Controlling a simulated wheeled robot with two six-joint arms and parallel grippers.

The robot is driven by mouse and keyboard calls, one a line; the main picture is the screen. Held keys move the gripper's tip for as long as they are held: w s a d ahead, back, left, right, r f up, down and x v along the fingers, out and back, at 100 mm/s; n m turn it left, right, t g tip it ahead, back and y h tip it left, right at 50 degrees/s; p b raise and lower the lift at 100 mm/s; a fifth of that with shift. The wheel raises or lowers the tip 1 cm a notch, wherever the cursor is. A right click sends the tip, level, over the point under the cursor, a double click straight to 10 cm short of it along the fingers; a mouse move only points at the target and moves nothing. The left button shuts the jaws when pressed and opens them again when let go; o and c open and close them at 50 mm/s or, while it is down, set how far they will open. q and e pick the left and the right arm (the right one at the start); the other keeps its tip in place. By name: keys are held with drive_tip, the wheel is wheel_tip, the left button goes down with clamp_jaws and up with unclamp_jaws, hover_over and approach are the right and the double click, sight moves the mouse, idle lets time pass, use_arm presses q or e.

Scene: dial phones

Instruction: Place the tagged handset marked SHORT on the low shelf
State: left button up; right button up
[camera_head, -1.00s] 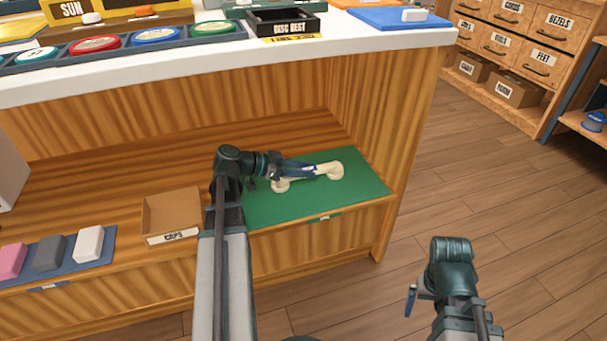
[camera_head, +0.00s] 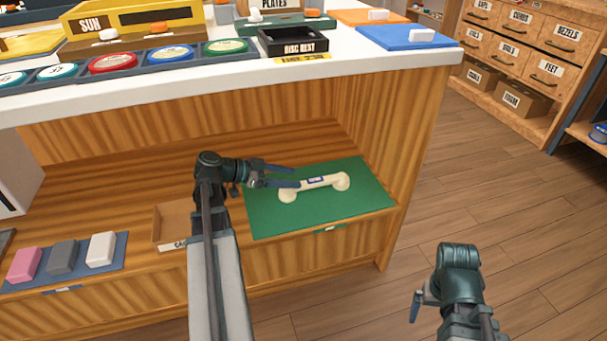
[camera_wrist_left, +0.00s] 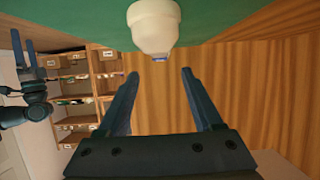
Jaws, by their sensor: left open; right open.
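A cream handset (camera_head: 314,186) with a small blue-edged tag lies on the green mat (camera_head: 350,206) on the low shelf (camera_head: 120,190). The tag's writing is too small to read. My left gripper (camera_head: 294,177) is open and empty, just left of the handset and apart from it. In the left wrist view one rounded end of the handset (camera_wrist_left: 154,27) shows beyond the open left fingers (camera_wrist_left: 158,85). My right gripper (camera_head: 415,305) hangs over the floor to the right, away from the shelf; only part of its fingers shows.
A cardboard tray (camera_head: 170,225) and a blue mat (camera_head: 125,262) with pink, grey and white blocks sit left of my left arm. The white counter (camera_head: 380,64) overhangs the shelf. Wooden side panel (camera_head: 400,130) bounds the right.

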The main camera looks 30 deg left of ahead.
use_arm(q)
drive_tip(key=p+v, duration=0.1)
drive_tip(key=v, duration=0.3)
drive_tip(key=shift+s+a+r, duration=0.15)
drive_tip(key=shift+s+a, duration=0.1)
drive_tip(key=shift+s, duration=0.05)
